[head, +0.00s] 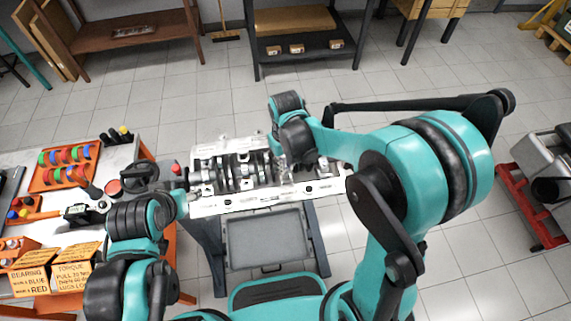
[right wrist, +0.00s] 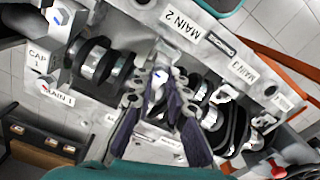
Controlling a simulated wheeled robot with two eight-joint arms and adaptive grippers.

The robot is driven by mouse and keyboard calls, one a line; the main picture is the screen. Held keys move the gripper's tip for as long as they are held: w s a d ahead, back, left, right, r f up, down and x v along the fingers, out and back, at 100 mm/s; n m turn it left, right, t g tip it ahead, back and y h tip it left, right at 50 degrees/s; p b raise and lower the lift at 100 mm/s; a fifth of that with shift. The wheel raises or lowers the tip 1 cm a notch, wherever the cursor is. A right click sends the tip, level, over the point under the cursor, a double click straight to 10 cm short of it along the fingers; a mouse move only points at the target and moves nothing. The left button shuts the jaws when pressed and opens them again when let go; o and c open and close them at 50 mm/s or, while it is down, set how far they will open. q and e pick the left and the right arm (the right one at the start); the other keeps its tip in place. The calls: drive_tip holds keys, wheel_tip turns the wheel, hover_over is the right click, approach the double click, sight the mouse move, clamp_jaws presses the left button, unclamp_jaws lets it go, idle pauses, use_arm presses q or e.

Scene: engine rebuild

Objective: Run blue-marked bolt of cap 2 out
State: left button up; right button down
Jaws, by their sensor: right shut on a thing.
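The engine block (head: 240,208) lies across the stand, its crankshaft (head: 237,172) exposed along the middle. My right gripper (head: 283,166) reaches down over the block. In the right wrist view its two dark fingers (right wrist: 160,84) come together at the MAIN 2 position, shut on a small silver bolt head (right wrist: 157,77). Cap 1 (right wrist: 40,60) has a blue-marked bolt (right wrist: 58,17) at upper left. My left arm is at lower left; its gripper's jaws are not clear.
A grey tray (head: 267,240) sits under the block. A red-framed stand (head: 525,205) is at far right. Shelves stand behind, with open floor between.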

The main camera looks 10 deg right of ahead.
sight(286, 168)
idle(0.3)
drive_tip(key=c, duration=1.5)
unclamp_jaws()
drive_tip(key=shift+w+f, duration=0.1)
drive_tip(key=shift+w, duration=0.05)
wheel_tip(286, 168, up, 12)
drive_tip(key=s+d+m+t, duration=0.4)
drive_tip(key=s+d+t, duration=0.3)
drive_tip(key=s, duration=0.4)
drive_tip(key=shift+d+f, duration=0.3)
drive_tip(key=shift+d, duration=0.45)
